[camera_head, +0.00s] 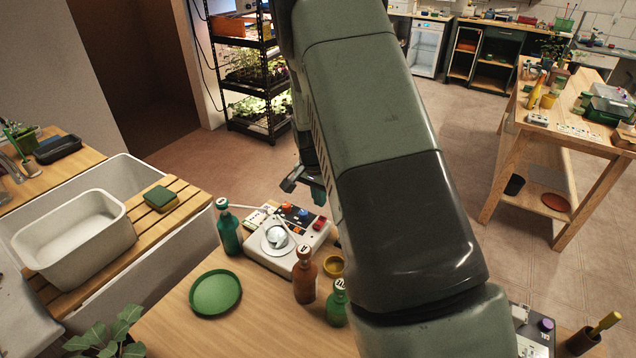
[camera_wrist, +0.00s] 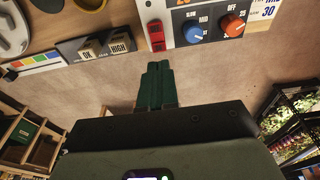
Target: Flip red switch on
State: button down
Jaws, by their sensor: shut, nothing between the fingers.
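The red switch (camera_wrist: 156,35) is on the light control box (camera_head: 262,258), beside a blue knob (camera_wrist: 193,31) and an orange knob (camera_wrist: 232,25). In the head view the switch (camera_head: 319,224) is at the box's right far corner. My gripper (camera_wrist: 157,72) is shut and empty, its green fingers pointing toward the switch with a gap between them in the wrist picture. In the head view my gripper (camera_head: 290,184) shows above the far side of the box, partly hidden by my arm. I cannot tell which position the switch is in.
A teal bottle (camera_head: 229,230), a brown bottle (camera_head: 304,277) and a green bottle (camera_head: 337,303) stand around the box. A yellow pot (camera_head: 333,266) is to its right and a green dish (camera_head: 215,292) in front. A plant rack (camera_head: 256,125) stands behind, across open floor.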

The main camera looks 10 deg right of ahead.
aim_at(322, 218)
jog(key=f, duration=0.5)
jog(key=shift+w+d+f, duration=0.3)
jog(key=shift+f, duration=0.05)
jog(key=shift+d, duration=0.1)
jog(key=shift+w+d+f, duration=0.1)
jog(key=shift+f, duration=0.1)
jog(key=shift+a, duration=0.2)
jog(key=shift+s+a+r, duration=0.15)
jog(key=shift+s+a, duration=0.35)
jog(key=shift+s, duration=0.15)
